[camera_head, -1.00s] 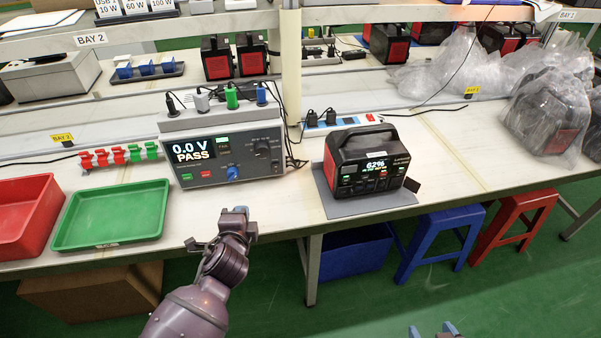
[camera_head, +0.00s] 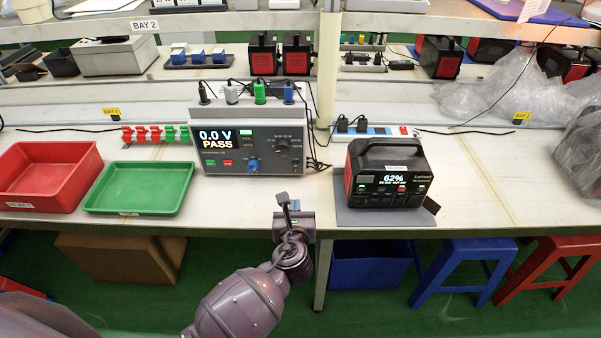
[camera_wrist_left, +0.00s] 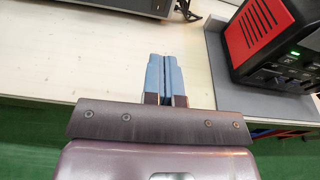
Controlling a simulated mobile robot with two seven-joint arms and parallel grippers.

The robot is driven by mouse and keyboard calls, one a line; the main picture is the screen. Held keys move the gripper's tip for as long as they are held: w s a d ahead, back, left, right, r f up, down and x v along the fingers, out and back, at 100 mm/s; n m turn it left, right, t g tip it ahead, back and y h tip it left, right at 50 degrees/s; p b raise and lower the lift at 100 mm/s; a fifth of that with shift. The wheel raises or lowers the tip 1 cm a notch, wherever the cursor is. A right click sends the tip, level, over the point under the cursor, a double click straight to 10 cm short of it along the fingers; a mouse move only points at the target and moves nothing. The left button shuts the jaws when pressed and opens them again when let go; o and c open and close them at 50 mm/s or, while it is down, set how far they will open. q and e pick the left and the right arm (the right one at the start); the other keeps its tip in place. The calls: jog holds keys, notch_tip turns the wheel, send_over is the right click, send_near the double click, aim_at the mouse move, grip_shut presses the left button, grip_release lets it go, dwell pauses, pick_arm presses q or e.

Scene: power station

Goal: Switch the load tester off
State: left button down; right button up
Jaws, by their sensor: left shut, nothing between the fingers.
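The load tester (camera_head: 245,140) is a grey box at the back of the bench, with a lit screen reading 0.0 V PASS. Its front has a green and a red button (camera_head: 228,163), a blue knob (camera_head: 253,166) and a dark dial. In the left wrist view only its lower edge (camera_wrist_left: 125,5) shows at the top. My left gripper (camera_head: 288,203) is at the bench's front edge, in front of and to the right of the tester, apart from it. In the left wrist view its blue fingers (camera_wrist_left: 165,75) are together and empty. My right gripper is out of view.
A black and red power station (camera_head: 387,178) reading 62% stands on a grey mat to the right. A green tray (camera_head: 140,188) and a red bin (camera_head: 48,178) lie left. Cables plug in above the tester. Bare bench lies in front of the tester.

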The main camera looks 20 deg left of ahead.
pick_arm(q)
jog(key=shift+d, duration=0.1)
dwell(0.3)
jog(key=shift+w+f, duration=0.1)
jog(key=shift+w, duration=0.3)
jog(key=b, duration=0.2)
send_near(297, 167)
jog(key=shift+w+a+f, duration=0.15)
jog(key=shift+w+f, duration=0.35)
jog(key=shift+w, duration=0.05)
jog(key=shift+w+a+f, duration=0.15)
jog(key=shift+w+f, duration=0.35)
jog(key=w, duration=0.1)
jog(key=w+a, duration=0.1)
jog(key=w, duration=0.1)
jog(key=shift+w+r, duration=0.15)
jog(key=shift+w+a+r+b, duration=0.15)
jog(key=shift+w+b, duration=0.2)
jog(key=shift+w, duration=0.3)
